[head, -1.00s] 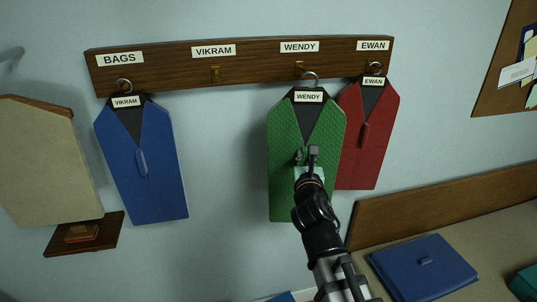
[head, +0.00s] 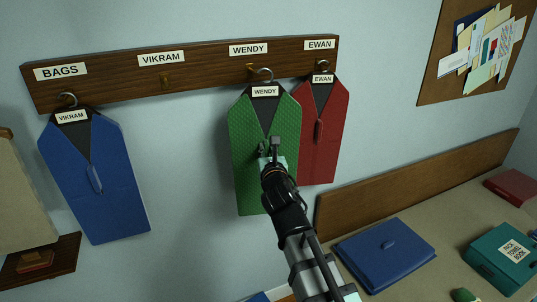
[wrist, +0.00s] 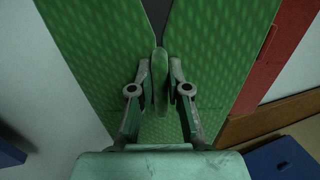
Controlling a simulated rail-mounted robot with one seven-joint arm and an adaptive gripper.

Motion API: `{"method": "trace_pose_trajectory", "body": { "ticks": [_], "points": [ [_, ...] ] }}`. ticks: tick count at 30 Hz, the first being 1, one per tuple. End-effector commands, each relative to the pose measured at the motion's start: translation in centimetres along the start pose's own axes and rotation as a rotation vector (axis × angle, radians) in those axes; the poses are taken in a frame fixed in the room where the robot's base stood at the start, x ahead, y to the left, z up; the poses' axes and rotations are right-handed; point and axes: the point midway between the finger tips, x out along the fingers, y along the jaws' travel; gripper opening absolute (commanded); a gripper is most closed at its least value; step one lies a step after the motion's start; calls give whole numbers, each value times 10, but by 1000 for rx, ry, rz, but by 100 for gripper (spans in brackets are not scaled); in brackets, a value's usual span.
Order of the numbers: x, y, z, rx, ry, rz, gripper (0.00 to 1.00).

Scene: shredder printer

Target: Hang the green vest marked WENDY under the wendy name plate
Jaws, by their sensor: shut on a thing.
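The green vest (head: 246,155) marked WENDY is upright at the rack, below the WENDY name plate (head: 248,49). Its hook (head: 265,73) is at the brass peg under that plate; I cannot tell whether it rests on the peg. My gripper (head: 271,148) is in front of the vest. In the wrist view, my gripper (wrist: 160,92) is shut on the vest's raised green handle (wrist: 160,70). The vest's hook is outside the wrist view.
The blue VIKRAM vest (head: 95,185) hangs under the BAGS plate (head: 60,71). The peg under the VIKRAM plate (head: 161,58) is empty. The red EWAN vest (head: 325,140) hangs close right of the green one. A blue folded item (head: 385,253) lies on the bench.

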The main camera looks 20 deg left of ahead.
Motion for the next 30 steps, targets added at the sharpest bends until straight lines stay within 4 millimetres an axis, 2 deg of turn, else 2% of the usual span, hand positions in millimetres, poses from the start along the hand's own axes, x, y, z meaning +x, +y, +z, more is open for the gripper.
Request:
{"method": "trace_pose_trajectory", "body": {
  "ticks": [30],
  "points": [
    [55, 14, -5, -1, -2, 0, 0]
  ]
}}
